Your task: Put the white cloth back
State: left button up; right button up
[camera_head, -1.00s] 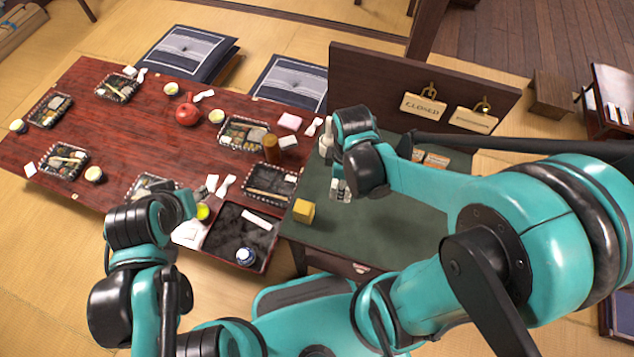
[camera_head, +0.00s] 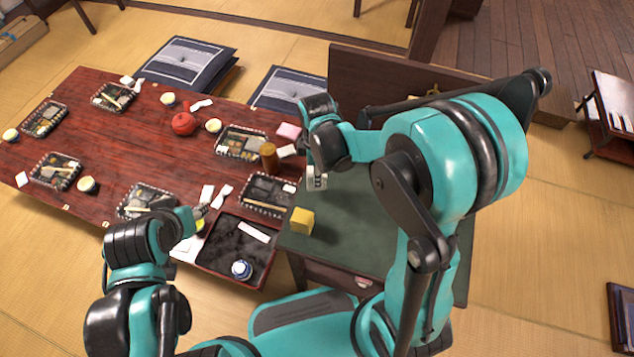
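Several small white folded pieces lie on the red table, and I cannot tell which is the white cloth. One white piece (camera_head: 288,151) lies beside the brown cylinder, left of my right arm. Another (camera_head: 186,249) lies at the table's front edge, partly behind my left wrist. My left gripper (camera_head: 203,210) is low over the table's front edge, by the dark tray's left corner. My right gripper (camera_head: 316,182) points down over the left edge of the green-topped desk, with something whitish at its tip. Both gripper tips are too small and covered to read.
The dark tray (camera_head: 215,262) holds a white strip and a blue-white cup (camera_head: 241,269). A yellow block (camera_head: 301,220) sits on the green-topped desk (camera_head: 350,235). Lunch boxes and a red pot (camera_head: 183,124) stand on the red table (camera_head: 120,140). The desk's middle is clear.

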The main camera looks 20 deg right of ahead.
jog(key=shift+f+b, duration=0.9)
jog(key=shift+f, duration=1.05)
jog(key=shift+f, duration=0.2)
jog(key=o, duration=1)
jog(key=shift+r, duration=0.1)
